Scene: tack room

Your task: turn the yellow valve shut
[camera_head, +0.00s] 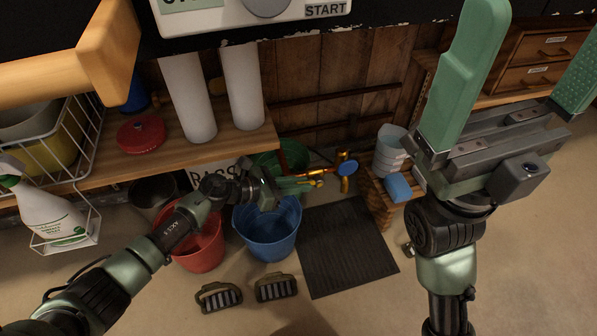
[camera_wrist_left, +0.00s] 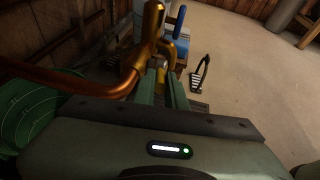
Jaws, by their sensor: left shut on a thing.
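The yellow valve (camera_head: 318,174) sits on a copper pipe low by the wooden wall, beyond the blue bucket. In the left wrist view, its golden metal (camera_wrist_left: 152,25) rises just ahead of my fingers. My left gripper (camera_head: 308,184) reaches in over the blue bucket and is shut on a yellow part of the valve (camera_wrist_left: 168,52). The exact contact is small and partly hidden by the fingers. My right gripper (camera_head: 535,40) is raised at the right, its green fingers wide apart and nothing between them.
A blue bucket (camera_head: 267,232) and a red bucket (camera_head: 199,247) stand under my left arm. A dark mat (camera_head: 345,246) and two brushes (camera_head: 276,288) lie on the floor. A wooden crate (camera_head: 378,202) stands right of the valve. Floor at right is clear.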

